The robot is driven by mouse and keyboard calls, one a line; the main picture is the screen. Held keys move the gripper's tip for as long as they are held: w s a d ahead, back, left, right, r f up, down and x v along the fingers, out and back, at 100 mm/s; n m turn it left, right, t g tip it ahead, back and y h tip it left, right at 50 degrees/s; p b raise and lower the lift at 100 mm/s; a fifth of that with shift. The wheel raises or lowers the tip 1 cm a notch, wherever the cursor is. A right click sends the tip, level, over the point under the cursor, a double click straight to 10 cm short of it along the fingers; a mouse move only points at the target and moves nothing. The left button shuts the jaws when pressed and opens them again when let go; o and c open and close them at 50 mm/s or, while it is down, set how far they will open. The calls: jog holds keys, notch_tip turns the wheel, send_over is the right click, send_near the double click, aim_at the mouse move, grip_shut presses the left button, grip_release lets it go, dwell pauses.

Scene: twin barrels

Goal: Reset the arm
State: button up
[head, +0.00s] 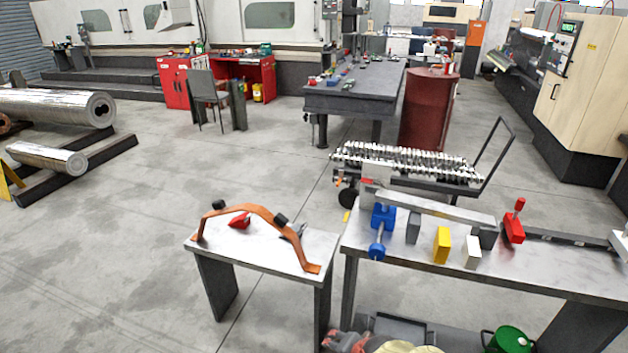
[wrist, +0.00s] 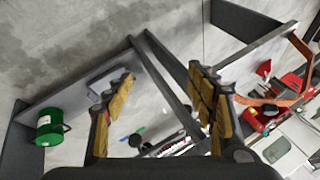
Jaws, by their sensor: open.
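My gripper (wrist: 164,78) shows in the wrist view with its two yellow-padded fingers spread wide apart. Nothing is held between the fingers. Through the gap I see dark table legs and a grey floor, with small items farther off. The gripper does not clearly show in the head view. The small grey table (head: 262,248) bears an orange curved bracket (head: 255,211) and a small red object (head: 240,221); the bracket also shows at the right of the wrist view (wrist: 307,52).
A workbench (head: 400,262) holds a blue clamp (head: 378,228), a yellow block (head: 442,245), a white block (head: 473,252) and a red-handled part (head: 515,222). A green can (head: 510,340) sits below. A red barrel (head: 428,110) stands behind a cart.

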jog(key=s+d+r+n+g+p, duration=0.1)
jog(key=s+d+r+n, duration=0.2)
jog(key=s+r, duration=0.25)
jog(key=s+d+r+n+g+h+p, duration=0.1)
jog(key=s+d+r+n, duration=0.1)
jog(key=s+r, duration=0.35)
jog(key=s+d+r+n+g+p, duration=0.1)
jog(key=s+d+r+n+p, duration=0.15)
jog(key=r, duration=0.55)
jog(key=s+d+r+t+p, duration=0.1)
jog(key=d+r, duration=0.3)
jog(key=r, duration=0.6)
jog(key=shift+r+t+h, duration=0.35)
jog(key=shift+t+h, duration=0.05)
jog(key=shift+t, duration=0.3)
jog(key=shift+s, duration=0.1)
